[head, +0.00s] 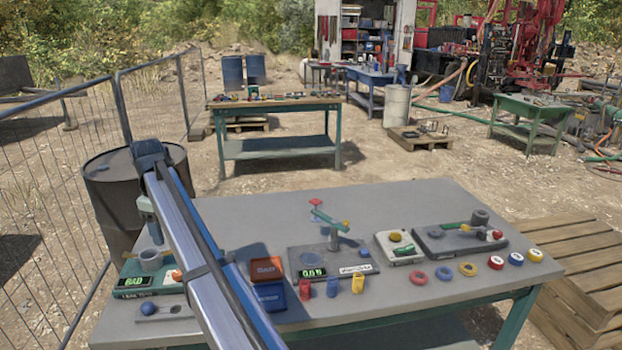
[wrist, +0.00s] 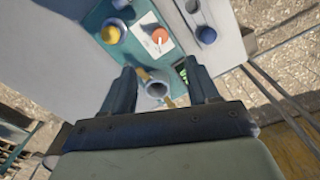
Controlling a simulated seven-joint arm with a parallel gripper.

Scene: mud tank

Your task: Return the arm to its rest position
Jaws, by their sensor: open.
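My arm (head: 195,245) reaches from the bottom of the head view up to the left, over the left part of the grey workbench (head: 400,205). Its gripper hangs down at the left end and is partly hidden by the arm in that view. In the wrist view my gripper (wrist: 161,82) is open, its two dark fingers well apart. A grey cup (wrist: 157,90) shows between and beyond the fingers, on a teal tester (wrist: 182,50). I cannot tell how far the fingers are from the cup. In the head view the tester (head: 130,290) has a lit green display reading "BAD".
A small balance (head: 335,262), orange (head: 267,268) and blue (head: 268,296) boxes, coloured rings and caps stand on the bench. A black drum (head: 110,195) and a wire fence (head: 60,180) are close on the left. The bench's back middle is clear.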

